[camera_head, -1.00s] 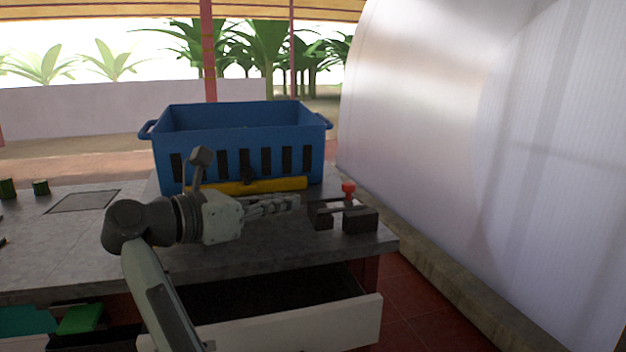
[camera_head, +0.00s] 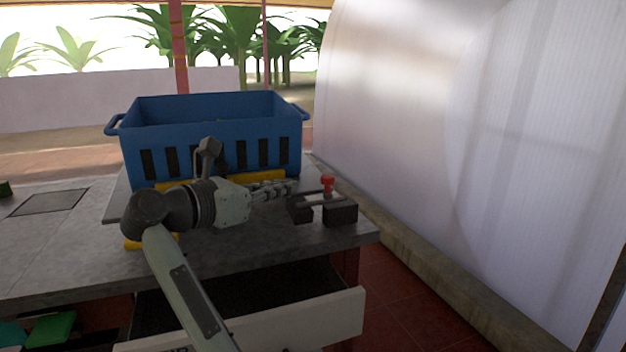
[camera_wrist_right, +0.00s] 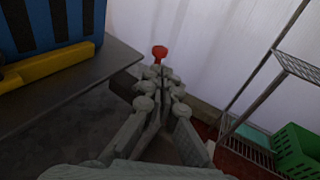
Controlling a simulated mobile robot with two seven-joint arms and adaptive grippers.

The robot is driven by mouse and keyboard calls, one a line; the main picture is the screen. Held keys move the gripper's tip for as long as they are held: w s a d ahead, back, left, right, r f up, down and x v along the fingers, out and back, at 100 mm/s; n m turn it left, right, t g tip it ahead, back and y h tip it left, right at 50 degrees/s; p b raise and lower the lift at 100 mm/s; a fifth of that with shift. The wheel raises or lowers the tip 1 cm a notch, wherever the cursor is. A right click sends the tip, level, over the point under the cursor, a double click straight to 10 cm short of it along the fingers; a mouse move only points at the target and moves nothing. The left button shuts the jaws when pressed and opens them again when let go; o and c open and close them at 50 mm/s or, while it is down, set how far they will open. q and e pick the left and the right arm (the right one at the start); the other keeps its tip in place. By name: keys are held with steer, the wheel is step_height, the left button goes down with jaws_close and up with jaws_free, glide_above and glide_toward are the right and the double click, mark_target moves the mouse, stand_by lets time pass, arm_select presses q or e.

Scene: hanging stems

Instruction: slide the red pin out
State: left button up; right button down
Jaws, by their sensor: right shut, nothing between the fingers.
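The red pin (camera_head: 327,184) stands upright at the dark latch block (camera_head: 340,213) near the right end of the grey table. My right gripper (camera_head: 293,188) is shut and empty, with its fingertips pointing right, just left of the pin. In the right wrist view the pin's red head (camera_wrist_right: 159,52) shows just beyond the fingertips (camera_wrist_right: 160,74), which hide its lower part and much of the block. I cannot tell if they touch. My left gripper is not in view.
A blue crate (camera_head: 212,112) stands on the table behind my right arm, with a yellow bar at its foot. An open drawer (camera_head: 290,325) juts out below the table. A translucent curved wall (camera_head: 430,120) rises to the right. A green crate (camera_wrist_right: 297,150) sits on a rack.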

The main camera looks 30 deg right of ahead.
mark_target(324, 180)
steer(key=p+x, duration=0.1)
steer(key=x, duration=0.5)
steer(key=shift+w+d, duration=0.1)
steer(key=shift+d, duration=0.15)
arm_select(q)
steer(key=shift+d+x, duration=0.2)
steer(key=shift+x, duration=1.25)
arm_select(e)
steer(key=shift+x, duration=0.8)
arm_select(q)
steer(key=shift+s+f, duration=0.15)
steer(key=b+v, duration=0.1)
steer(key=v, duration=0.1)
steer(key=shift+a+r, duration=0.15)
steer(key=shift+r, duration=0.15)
arm_select(e)
steer(key=d, duration=0.2)
steer(key=s+d, duration=0.1)
steer(key=d, duration=0.1)
steer(key=shift+d, duration=0.2)
